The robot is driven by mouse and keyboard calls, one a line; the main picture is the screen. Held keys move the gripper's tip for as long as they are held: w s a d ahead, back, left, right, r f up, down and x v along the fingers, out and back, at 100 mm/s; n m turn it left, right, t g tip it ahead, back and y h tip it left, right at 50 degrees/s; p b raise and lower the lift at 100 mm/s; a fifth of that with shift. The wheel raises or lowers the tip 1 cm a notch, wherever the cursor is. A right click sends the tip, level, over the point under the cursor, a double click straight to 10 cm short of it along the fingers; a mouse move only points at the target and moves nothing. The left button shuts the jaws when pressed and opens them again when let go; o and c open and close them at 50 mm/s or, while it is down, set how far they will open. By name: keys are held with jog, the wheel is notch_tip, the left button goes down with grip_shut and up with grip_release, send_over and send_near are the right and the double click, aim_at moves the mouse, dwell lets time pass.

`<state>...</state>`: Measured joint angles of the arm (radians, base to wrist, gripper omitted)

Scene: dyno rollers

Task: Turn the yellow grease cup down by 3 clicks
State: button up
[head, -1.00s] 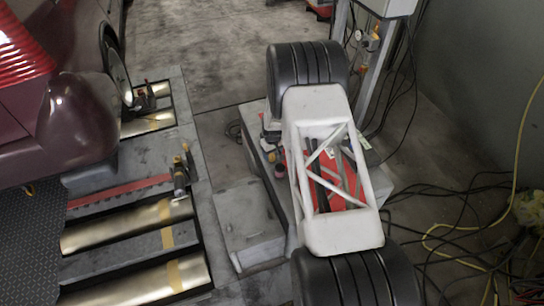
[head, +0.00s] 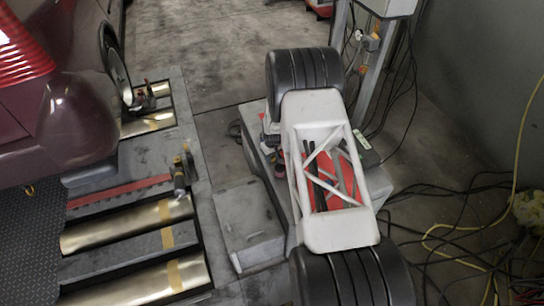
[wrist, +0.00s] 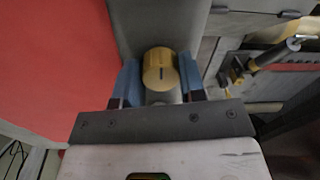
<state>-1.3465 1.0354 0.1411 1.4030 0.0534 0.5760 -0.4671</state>
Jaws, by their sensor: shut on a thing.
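The yellow grease cup (wrist: 159,66) shows in the wrist view as a round, ridged cap with a short dark mark on its face. My gripper (wrist: 160,80) has its two blue fingers on either side of the cup, shut on it. The cup stands over a grey surface, and its lower part is hidden. In the head view I cannot make out the cup or the fingers; my white arm link covers much of that area.
A red surface (wrist: 50,60) lies left of the cup in the wrist view. A clamp-like tool with a silver handle (wrist: 240,70) is at right. In the head view, brass rollers (head: 130,228) and a dark red car (head: 60,110) are at left; cables (head: 455,235) lie at right.

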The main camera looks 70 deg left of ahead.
jog(key=shift+m, duration=3.9)
jog(key=o, duration=0.9)
jog(key=shift+o, duration=0.2)
jog(key=shift+r, duration=0.1)
jog(key=shift+w+r, duration=0.1)
jog(key=shift+r, duration=3.7)
